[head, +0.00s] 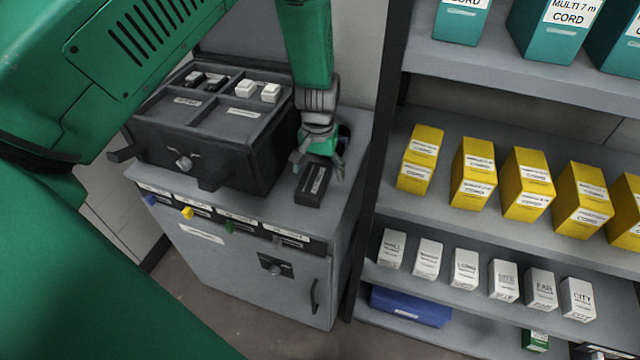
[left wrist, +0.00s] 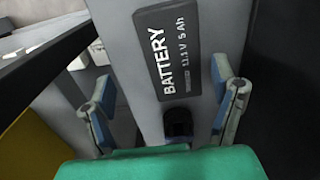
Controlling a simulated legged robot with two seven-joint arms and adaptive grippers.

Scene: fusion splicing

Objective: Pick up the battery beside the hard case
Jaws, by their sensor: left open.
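The battery (head: 313,186) is a dark block with a pale label, lying on the top of the grey cabinet to the right of the black hard case (head: 235,165). In the left wrist view the battery (left wrist: 170,52) reads "BATTERY 11.1V 5Ah". My left gripper (head: 320,163) points down over the battery. In the left wrist view its fingers (left wrist: 165,100) are spread apart, one on each side of the battery's line, with nothing gripped. Whether a finger touches the battery cannot be told. My right gripper is not in view.
The hard case has open compartments with small white and dark items. A shelf upright (head: 385,110) stands close right of the cabinet, with yellow boxes (head: 473,172) and white boxes (head: 465,268) on its shelves.

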